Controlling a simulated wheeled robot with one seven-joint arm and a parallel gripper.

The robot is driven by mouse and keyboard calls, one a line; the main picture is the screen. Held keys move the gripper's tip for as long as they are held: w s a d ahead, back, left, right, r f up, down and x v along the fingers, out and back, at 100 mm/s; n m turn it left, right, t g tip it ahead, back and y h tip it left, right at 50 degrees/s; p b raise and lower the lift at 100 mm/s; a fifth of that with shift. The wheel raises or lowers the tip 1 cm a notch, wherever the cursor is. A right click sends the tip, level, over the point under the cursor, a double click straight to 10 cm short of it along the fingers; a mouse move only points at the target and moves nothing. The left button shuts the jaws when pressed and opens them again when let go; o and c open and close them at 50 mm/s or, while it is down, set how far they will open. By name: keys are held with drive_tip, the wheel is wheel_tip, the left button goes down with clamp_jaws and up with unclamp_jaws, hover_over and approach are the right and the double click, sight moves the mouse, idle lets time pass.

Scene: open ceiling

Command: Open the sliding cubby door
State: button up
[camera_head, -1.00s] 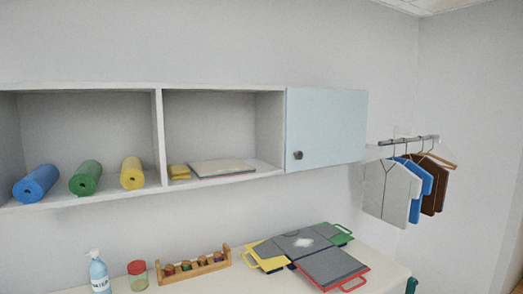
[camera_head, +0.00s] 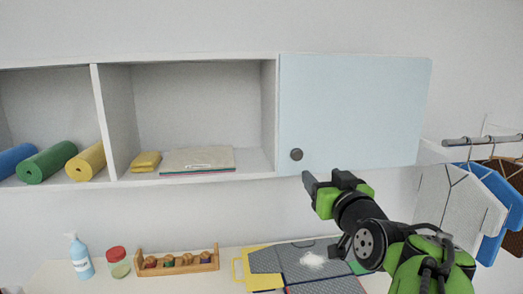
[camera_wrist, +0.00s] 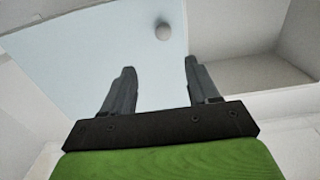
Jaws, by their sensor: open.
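The pale blue sliding cubby door (camera_head: 355,110) covers the right-hand compartment of the white wall shelf. Its dark round knob (camera_head: 296,154) sits near the door's lower left corner. In the wrist view the door (camera_wrist: 90,50) fills the upper left and the knob (camera_wrist: 163,31) lies beyond the fingertips. My gripper (camera_head: 322,178) is just below and right of the knob, in front of the door's lower edge. In the wrist view my gripper (camera_wrist: 158,75) has its two fingers apart with nothing between them. The knob is not touched.
Left of the door are open cubbies with rolled mats (camera_head: 45,160), a yellow cloth (camera_head: 145,161) and a flat stack (camera_head: 198,160). The counter below holds a spray bottle (camera_head: 79,257), a jar (camera_head: 117,262), a wooden rack (camera_head: 176,262) and folders (camera_head: 262,262). Hung garments (camera_head: 455,205) are at right.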

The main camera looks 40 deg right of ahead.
sight(298, 154)
drive_tip(key=p+x, duration=0.1)
drive_tip(key=x, duration=0.3)
drive_tip(key=p+x, duration=0.2)
drive_tip(key=x, duration=0.3)
drive_tip(key=p+x, duration=0.1)
drive_tip(key=x, duration=0.4)
drive_tip(key=shift+w+a+r, duration=0.15)
drive_tip(key=shift+w+a, duration=0.05)
drive_tip(key=shift+a, duration=0.2)
drive_tip(key=shift+w+d, duration=0.3)
drive_tip(key=shift+w, duration=0.05)
drive_tip(key=shift+s+a, duration=0.1)
drive_tip(key=shift+c, duration=1.3)
clamp_jaws()
